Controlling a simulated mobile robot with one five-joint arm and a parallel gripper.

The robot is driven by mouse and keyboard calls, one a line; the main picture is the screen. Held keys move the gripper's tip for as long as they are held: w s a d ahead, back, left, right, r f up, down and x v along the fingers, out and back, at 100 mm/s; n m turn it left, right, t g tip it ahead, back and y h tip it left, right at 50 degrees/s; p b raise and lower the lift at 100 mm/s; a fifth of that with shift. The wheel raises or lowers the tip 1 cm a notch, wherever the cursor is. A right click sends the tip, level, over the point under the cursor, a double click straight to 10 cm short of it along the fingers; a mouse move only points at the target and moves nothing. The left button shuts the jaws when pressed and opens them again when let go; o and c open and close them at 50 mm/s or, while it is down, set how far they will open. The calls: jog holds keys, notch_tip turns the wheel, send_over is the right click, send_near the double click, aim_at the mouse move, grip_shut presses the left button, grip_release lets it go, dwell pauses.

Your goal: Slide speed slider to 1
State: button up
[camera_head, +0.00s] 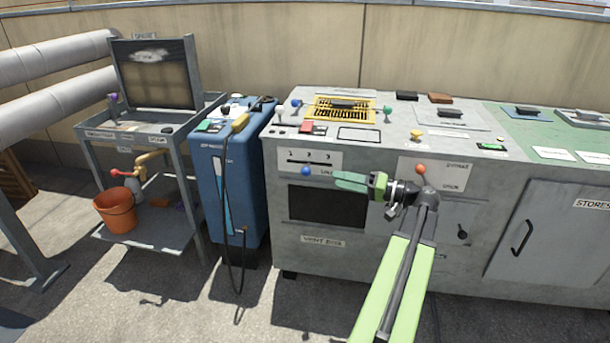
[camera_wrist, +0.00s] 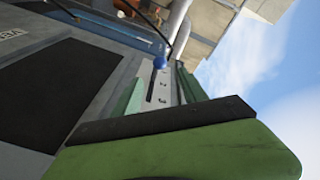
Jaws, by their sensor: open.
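The speed slider's blue knob (camera_head: 305,171) stands out from a pale plate (camera_head: 328,155) on the front of the grey cabinet. The plate has a dark horizontal slot with the marks 1, 2 and 3 above it. The knob appears toward the left part of the slot; its exact mark is hard to tell. My gripper (camera_head: 350,181) is open and empty, its green fingers pointing left, just right of the knob and apart from it. In the wrist view the blue knob (camera_wrist: 160,62) shows beyond the fingers, at the far part of the slot.
The grey cabinet (camera_head: 285,235) carries an orange knob (camera_head: 421,169) right of the gripper and a dark window (camera_head: 327,205) below the slider. A blue unit (camera_head: 235,180) with a hose stands to the left. A trolley (camera_head: 150,240) holds an orange bucket (camera_head: 116,212).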

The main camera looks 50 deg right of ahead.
aim_at(306, 171)
jog(key=x, duration=1.2)
jog(key=shift+c, duration=0.4)
grip_shut()
dwell(0.5)
